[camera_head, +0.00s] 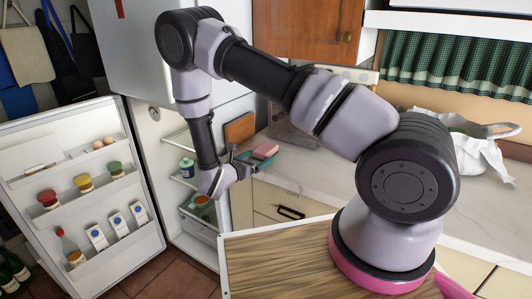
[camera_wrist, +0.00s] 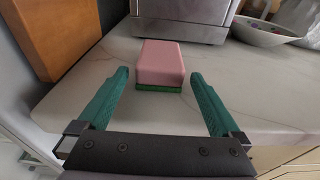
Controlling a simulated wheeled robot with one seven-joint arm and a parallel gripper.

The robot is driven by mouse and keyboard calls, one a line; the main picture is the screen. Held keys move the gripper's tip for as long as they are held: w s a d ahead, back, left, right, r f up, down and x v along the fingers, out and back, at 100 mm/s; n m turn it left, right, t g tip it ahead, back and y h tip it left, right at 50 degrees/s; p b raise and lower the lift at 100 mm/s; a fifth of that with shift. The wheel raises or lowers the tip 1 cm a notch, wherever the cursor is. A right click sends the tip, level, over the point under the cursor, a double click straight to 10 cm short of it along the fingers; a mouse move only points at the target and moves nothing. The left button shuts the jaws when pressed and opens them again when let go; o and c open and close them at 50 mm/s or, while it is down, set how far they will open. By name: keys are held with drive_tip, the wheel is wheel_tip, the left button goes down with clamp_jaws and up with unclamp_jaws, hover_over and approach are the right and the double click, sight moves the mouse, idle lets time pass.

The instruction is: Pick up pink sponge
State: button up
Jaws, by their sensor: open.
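The pink sponge (camera_wrist: 160,62) has a green underside and lies flat on the pale marble counter (camera_wrist: 66,113). It also shows in the head view (camera_head: 265,150), near the counter's left end. My gripper (camera_wrist: 158,85) is open, with its two green fingers spread on the near left and near right of the sponge. The sponge sits ahead of and between the fingers' lines, and no finger visibly touches it. In the head view my gripper (camera_head: 252,161) is at the counter edge, pointing at the sponge, which it partly overlaps.
A metal appliance (camera_wrist: 184,18) stands right behind the sponge. A wooden board (camera_wrist: 62,36) stands at the left. A bowl (camera_wrist: 262,30) is at the back right. In the head view the open fridge door (camera_head: 80,195) and fridge shelves lie left of my arm.

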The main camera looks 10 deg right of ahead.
drive_tip(key=x, duration=0.3)
drive_tip(key=shift+w+d, duration=0.2)
drive_tip(key=shift+w, duration=0.05)
drive_tip(key=c, duration=1.4)
